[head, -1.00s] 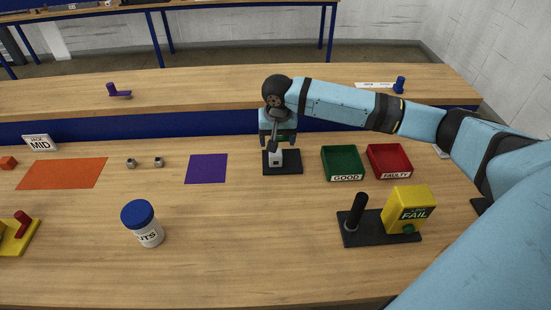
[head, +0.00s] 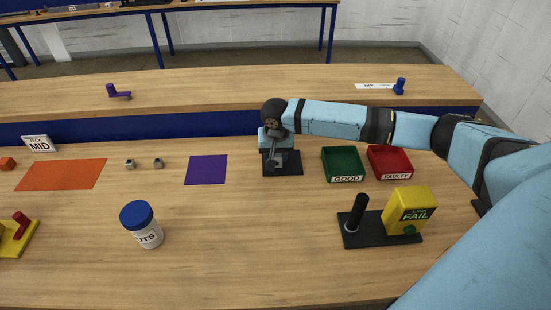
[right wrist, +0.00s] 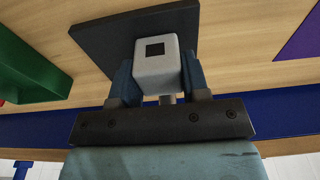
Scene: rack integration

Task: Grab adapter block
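The adapter block appears to be the light grey block with a dark square on one face, in the right wrist view (right wrist: 160,65). It is at the black base plate (head: 289,163) in the middle of the bench, left of the green bin. My right gripper (head: 275,160) is down at the block. In the right wrist view its two fingers (right wrist: 160,84) stand on either side of the block, with little or no gap. Whether they press on it I cannot tell. In the head view the gripper mostly hides the block. My left gripper is not in view.
The green GOOD bin (head: 342,179) and red FAULTY bin (head: 396,177) stand right of the base plate. The yellow FAIL tester (head: 409,205) is front right. A purple mat (head: 206,170), two small grey parts and a blue-lidded jar (head: 142,226) are left. The front middle bench is clear.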

